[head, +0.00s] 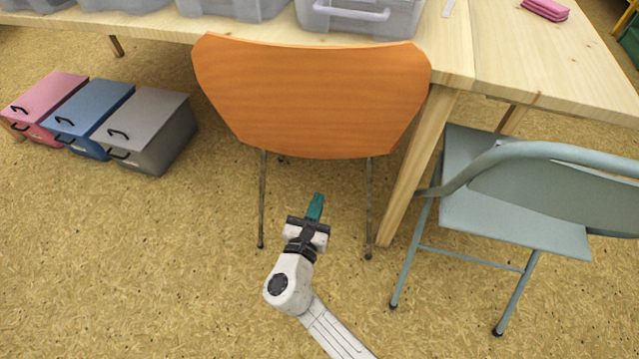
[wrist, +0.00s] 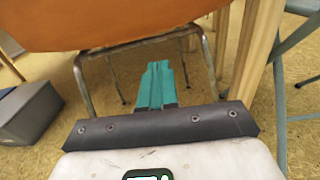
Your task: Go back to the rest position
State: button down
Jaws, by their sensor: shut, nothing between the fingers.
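My gripper (head: 317,200) has teal fingers and is shut with nothing between them. In the head view it is over the floor, low in front of the orange chair (head: 312,95). In the wrist view the shut fingers of my gripper (wrist: 157,68) point forward under the edge of the orange chair (wrist: 120,22), between its metal legs. My white arm comes up from the bottom of the head view. No stamp or inkpad shows in either view.
A wooden table (head: 455,50) bears grey plastic bins (head: 350,18) and a pink case (head: 546,8). A blue-grey folding chair (head: 515,215) stands at right. Pink (head: 45,100), blue (head: 92,115) and grey boxes (head: 145,130) stand at left. The floor (head: 130,270) at lower left is clear.

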jog(key=s+d+f+m+g+h, duration=0.1)
jog(key=s+d+m+g+h, duration=0.1)
jog(key=s+d+m+g, duration=0.5)
jog(key=s+d+f+m+g+h, duration=0.25)
jog(key=s+d+m, duration=0.25)
jog(key=d+m, duration=0.5)
jog(key=s+d+m+g+y, duration=0.3)
jog(key=s+d+m+y, duration=0.15)
jog(key=s+m, duration=0.35)
jog(key=s+d+m+g+y, duration=0.3)
jog(key=s+d+m+g, duration=0.15)
jog(key=s, duration=0.55)
jog(key=s+r+m+t+y, duration=0.1)
jog(key=s+r+m+y, duration=0.2)
jog(key=s, duration=0.1)
notch_tip(320, 180, up, 32)
jog(key=p, duration=3.3)
jog(key=shift+a+f, duration=0.25)
